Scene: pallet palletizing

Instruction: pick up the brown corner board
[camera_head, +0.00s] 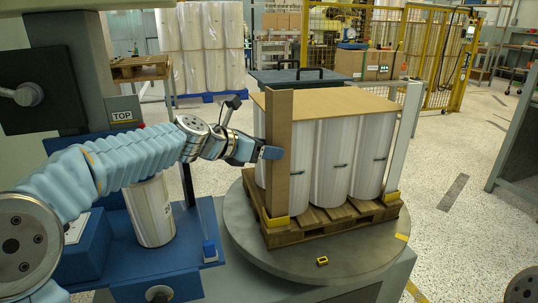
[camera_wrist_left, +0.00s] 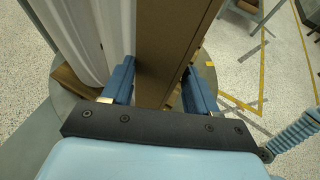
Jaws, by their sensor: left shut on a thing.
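The brown corner board (camera_head: 279,185) stands upright at the near left corner of the loaded pallet (camera_head: 330,222). Its foot is at a yellow corner piece (camera_head: 276,220). My left gripper (camera_head: 271,153) reaches it from the left, at about mid height, and is shut on it. In the left wrist view the board (camera_wrist_left: 172,45) runs between the two blue fingers of my left gripper (camera_wrist_left: 160,88). Its lower end is hidden there behind the gripper. My right gripper is not in view.
White wrapped rolls (camera_head: 334,160) stand on the pallet under a brown top sheet (camera_head: 325,102). A white corner board (camera_head: 403,140) stands at the right corner. The pallet sits on a round grey turntable (camera_head: 320,262). A blue stand with one roll (camera_head: 150,212) is left of it.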

